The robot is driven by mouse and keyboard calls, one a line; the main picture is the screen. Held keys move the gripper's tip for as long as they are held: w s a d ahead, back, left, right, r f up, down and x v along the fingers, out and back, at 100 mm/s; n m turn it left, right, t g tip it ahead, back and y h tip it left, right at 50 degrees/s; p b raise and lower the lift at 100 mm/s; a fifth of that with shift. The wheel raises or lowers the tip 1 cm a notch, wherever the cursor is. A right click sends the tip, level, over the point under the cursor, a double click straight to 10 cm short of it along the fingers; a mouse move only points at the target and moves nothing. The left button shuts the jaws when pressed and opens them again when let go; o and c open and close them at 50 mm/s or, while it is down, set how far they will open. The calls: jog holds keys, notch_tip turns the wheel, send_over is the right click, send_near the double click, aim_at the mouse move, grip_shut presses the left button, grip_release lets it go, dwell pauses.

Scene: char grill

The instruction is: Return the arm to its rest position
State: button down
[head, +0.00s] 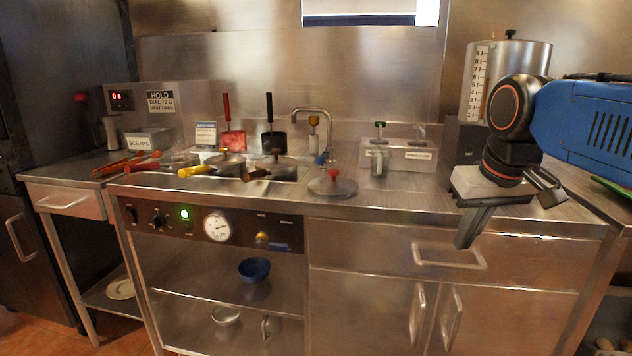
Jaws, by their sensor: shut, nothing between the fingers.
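My gripper (468,228) hangs at the right of the head view, in front of the counter's right part, with its fingers pointing down. The fingers are together and nothing is held between them. My blue arm (585,120) reaches in from the right edge to a dark wrist with orange rings. The gripper body hides part of the counter's front edge, and the lower fingers overlap the drawer front below it in the picture.
The steel counter (400,195) holds a lid with a red knob (333,186), a tap (312,120) and several pots and handled tools at left. A tall canister with a scale (510,70) stands behind my wrist. A drawer handle (448,262) projects below my gripper.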

jog(key=s+f, duration=0.6)
jog(key=f, duration=0.3)
jog(key=s+d+f+m, duration=0.1)
jog(key=s+f, duration=0.6)
jog(key=f, duration=0.2)
jog(key=shift+d+f+t, duration=0.25)
jog(key=shift+f+t, duration=0.15)
